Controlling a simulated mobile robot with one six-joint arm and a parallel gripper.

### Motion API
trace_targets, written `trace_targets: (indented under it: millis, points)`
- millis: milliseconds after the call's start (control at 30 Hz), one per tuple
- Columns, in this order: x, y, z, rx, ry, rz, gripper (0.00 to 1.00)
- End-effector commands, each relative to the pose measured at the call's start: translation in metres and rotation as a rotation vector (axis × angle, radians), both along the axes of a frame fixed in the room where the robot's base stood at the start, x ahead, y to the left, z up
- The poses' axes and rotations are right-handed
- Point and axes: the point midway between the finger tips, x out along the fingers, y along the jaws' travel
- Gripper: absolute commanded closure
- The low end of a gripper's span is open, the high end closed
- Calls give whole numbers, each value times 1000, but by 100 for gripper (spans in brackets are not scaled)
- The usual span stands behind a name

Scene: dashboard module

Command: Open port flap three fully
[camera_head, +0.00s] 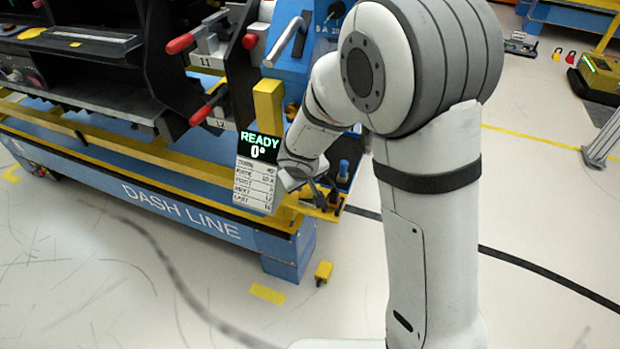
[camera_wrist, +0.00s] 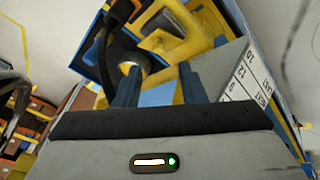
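I cannot pick out port flap three in either view. The dashboard module (camera_head: 75,45) sits on the blue and yellow line bench at the upper left of the head view. My gripper is at the bench's right end, beside the display card, and is small and partly hidden behind my wrist there. In the wrist view my gripper (camera_wrist: 157,76) shows two blue fingers set apart, with nothing clearly held between them. A grey round-ended part (camera_wrist: 134,64) lies close to the left fingertip; I cannot tell whether they touch.
Red-handled clamps (camera_head: 205,110) and a yellow post (camera_head: 268,105) stand near my arm. The bench rail (camera_head: 180,210) reads "DASH LINE". Open floor lies in front.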

Motion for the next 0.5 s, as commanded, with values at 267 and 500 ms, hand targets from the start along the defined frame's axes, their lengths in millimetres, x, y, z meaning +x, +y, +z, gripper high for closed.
trace_targets:
  millis: [267,500]
  points:
    - [20,-4,-43,-1,2,-3,63]
    - [31,-5,-62,-2,1,-2,63]
